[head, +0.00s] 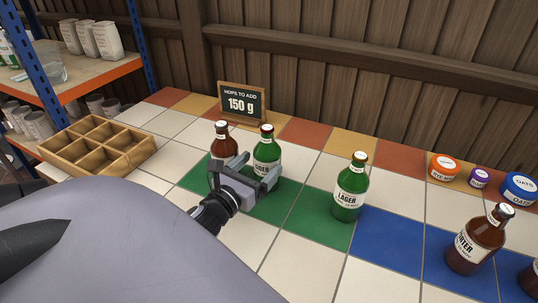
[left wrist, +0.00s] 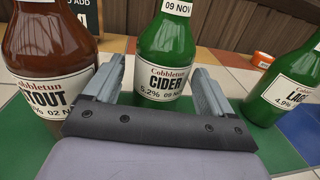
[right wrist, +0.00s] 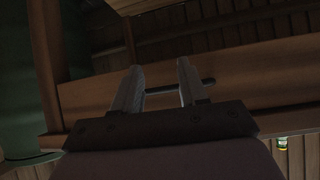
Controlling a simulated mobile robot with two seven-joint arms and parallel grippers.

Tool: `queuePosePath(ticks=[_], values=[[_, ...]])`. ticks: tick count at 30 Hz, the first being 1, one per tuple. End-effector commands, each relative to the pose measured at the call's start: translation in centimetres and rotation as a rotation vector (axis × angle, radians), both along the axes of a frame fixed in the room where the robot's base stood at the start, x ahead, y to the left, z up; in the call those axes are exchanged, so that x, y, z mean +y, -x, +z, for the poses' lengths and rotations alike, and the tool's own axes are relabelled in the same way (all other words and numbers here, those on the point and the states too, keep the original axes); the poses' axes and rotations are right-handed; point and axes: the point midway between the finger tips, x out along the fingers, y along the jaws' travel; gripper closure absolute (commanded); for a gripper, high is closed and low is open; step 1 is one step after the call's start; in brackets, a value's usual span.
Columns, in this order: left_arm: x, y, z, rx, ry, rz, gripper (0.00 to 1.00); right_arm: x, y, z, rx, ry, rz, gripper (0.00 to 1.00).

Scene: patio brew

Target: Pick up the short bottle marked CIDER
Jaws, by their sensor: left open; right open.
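The short green CIDER bottle (left wrist: 166,58) stands upright in the left wrist view, its label facing me. In the head view the same green bottle (head: 267,150) stands on the green tiles, partly hidden by my gripper. My left gripper (head: 245,172) is open in front of it; in the left wrist view its fingers (left wrist: 160,80) point to either side of the bottle's lower part. I cannot tell whether they touch it.
A brown STOUT bottle (head: 222,143) stands close left of the cider. A green LAGER bottle (head: 350,190) stands to the right, and a brown PORTER bottle (head: 474,245) farther right. A sign (head: 241,103) stands behind. A wooden crate (head: 77,151) is at left; lidded jars (head: 443,166) are at right.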

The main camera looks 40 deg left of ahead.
Motion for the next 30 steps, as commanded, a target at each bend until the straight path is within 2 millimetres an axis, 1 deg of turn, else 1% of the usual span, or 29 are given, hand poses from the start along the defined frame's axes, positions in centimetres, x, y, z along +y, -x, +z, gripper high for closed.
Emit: queuePosePath(ticks=[5,9,15,19,25,26,27,29,30], values=[[0.2,-1.4,0.2,-0.001,0.001,0.001,0.16,0.0,-0.1,0.3,-0.004,0.001,0.0,0.57],[0.4,-3.2,0.4,-0.002,0.003,0.001,0.16,-0.1,-0.1,0.4,-0.007,0.003,-0.001,0.57],[0.7,-5.3,0.3,0.0,0.002,0.001,0.16,-0.4,-0.1,0.2,-0.003,0.009,-0.004,0.57],[0.8,-5.7,0.3,0.002,0.002,0.001,0.16,-0.5,-0.1,0.2,-0.003,0.01,-0.005,0.57],[0.8,-5.7,0.2,0.002,0.002,0.0,0.16,-0.5,-0.2,0.2,-0.005,0.009,-0.005,0.57],[0.8,-5.7,0.2,0.002,0.002,0.0,0.22,-0.4,-0.2,0.2,-0.005,0.009,-0.005,0.57],[0.8,-5.7,0.2,0.002,0.002,0.0,0.35,-0.4,-0.2,0.2,-0.005,0.009,-0.005,0.57],[0.8,-5.7,0.2,0.002,0.002,0.0,0.55,-0.4,-0.2,0.2,-0.005,0.009,-0.004,0.57],[0.8,-5.7,0.2,0.002,0.002,0.0,0.68,-0.4,-0.2,0.2,-0.005,0.009,-0.004,0.57]])
